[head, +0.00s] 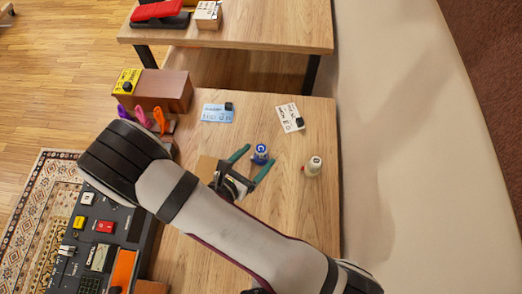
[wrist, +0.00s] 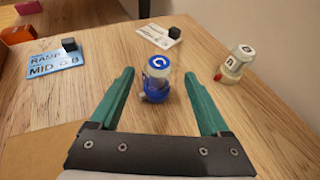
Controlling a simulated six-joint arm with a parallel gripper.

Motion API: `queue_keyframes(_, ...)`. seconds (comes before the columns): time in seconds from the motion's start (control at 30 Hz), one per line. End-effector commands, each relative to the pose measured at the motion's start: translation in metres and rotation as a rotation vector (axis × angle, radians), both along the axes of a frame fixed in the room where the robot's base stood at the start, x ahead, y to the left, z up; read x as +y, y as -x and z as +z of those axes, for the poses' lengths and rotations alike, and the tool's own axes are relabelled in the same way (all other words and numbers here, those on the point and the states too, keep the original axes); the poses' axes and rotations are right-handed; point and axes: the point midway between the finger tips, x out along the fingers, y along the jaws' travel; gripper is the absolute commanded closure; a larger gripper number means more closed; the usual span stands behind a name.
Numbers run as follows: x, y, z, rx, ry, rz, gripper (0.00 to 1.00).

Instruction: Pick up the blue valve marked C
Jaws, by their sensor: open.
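The blue valve marked C (head: 261,154) stands upright on the wooden table. In the wrist view the blue valve (wrist: 157,80) has a blue cap with a white C, a clear body and a blue base. My gripper (head: 256,162) is open, with green fingers. In the wrist view my gripper (wrist: 158,84) has one finger on each side of the valve, with a gap between the valve and the left finger.
A white valve (wrist: 236,62) stands to the right on the table (head: 265,115). A blue card (head: 217,113) and a white card (head: 290,117), each with a black block, lie behind. A brown box (head: 165,89) and colored clips (head: 159,119) are at left.

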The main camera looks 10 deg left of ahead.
Motion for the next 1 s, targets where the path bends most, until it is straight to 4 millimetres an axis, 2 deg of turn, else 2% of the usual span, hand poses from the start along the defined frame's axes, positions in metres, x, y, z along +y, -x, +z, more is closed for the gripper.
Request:
queue_keyframes(0.07,-0.003,-0.005,-0.002,0.0,0.001,-0.002,0.2)
queue_keyframes(0.3,-0.021,-0.043,-0.016,0.001,0.0,-0.004,0.2)
queue_keyframes(0.57,-0.023,-0.048,-0.019,0.0,0.0,-0.001,0.2)
queue_keyframes(1.0,-0.023,-0.048,-0.018,0.0,0.0,-0.001,0.97)
